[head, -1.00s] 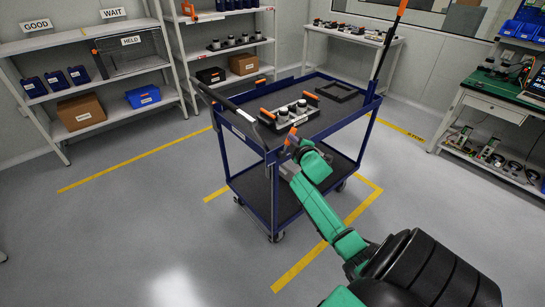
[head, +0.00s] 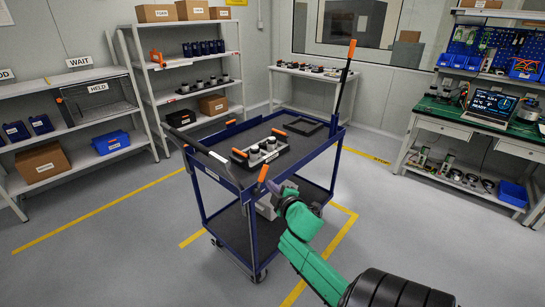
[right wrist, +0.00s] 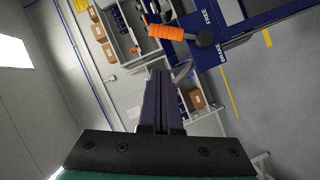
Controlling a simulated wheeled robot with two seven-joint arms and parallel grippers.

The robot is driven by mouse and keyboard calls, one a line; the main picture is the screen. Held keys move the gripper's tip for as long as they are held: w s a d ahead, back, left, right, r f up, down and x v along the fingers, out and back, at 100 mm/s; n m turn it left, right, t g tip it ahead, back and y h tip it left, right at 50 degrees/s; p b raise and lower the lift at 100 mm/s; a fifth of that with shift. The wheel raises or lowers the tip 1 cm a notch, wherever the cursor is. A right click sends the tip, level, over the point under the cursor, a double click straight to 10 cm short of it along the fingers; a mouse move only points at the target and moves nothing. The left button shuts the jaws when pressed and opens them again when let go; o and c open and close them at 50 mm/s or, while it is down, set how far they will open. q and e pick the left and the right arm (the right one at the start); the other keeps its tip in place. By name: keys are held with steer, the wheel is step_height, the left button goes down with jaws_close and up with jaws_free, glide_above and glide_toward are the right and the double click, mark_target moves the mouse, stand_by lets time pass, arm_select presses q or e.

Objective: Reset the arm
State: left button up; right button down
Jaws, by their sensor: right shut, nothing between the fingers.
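My right arm, green with a black forearm, reaches in from the lower right in the head view. My right gripper (head: 272,187) is beside the cart's near corner, just below an orange-tipped lever (head: 263,173). In the right wrist view its dark purple fingers (right wrist: 158,88) are together with nothing between them. The lever's orange grip (right wrist: 172,32) lies beyond the fingertips there, apart from them, beside a blue plate marked FREE and BRAKE. My left gripper is not in view.
The blue two-level cart (head: 213,172) stands just beyond my arm, with a black tray of cylindrical parts (head: 262,150) and an empty dark frame (head: 303,124) on top. Shelves line the left and back; a green-topped workbench (head: 440,110) stands right. Floor at left is clear.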

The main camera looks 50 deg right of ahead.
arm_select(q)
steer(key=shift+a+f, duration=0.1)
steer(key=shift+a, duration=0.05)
arm_select(e)
steer(key=shift+s+a+r, duration=0.25)
steer(key=shift+s+a, duration=0.1)
steer(key=shift+a, duration=0.05)
steer(key=s+a+f+m+g+y, duration=0.1)
steer(key=s+a+f+g, duration=0.2)
steer(key=f, duration=0.9)
steer(key=s+a+f+m+g+y, duration=0.1)
steer(key=s+a+f+g+y, duration=0.3)
steer(key=f, duration=0.7)
steer(key=s+a+f+m+h, duration=0.1)
steer(key=s+a+f, duration=0.3)
steer(key=f, duration=0.8)
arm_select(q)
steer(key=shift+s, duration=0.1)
arm_select(e)
steer(key=s+a+f+g+y, duration=0.1)
steer(key=s+a+f, duration=0.3)
steer(key=s, duration=0.4)
steer(key=s+a+f+m+g+y, duration=0.1)
steer(key=s+a+f+g, duration=0.2)
steer(key=s+f, duration=0.3)
steer(key=s+a+f+m+g, duration=0.1)
steer(key=s+a+f, duration=0.4)
steer(key=s, duration=0.5)
steer(key=shift+s+g+y, duration=0.25)
steer(key=shift+g+y, duration=0.15)
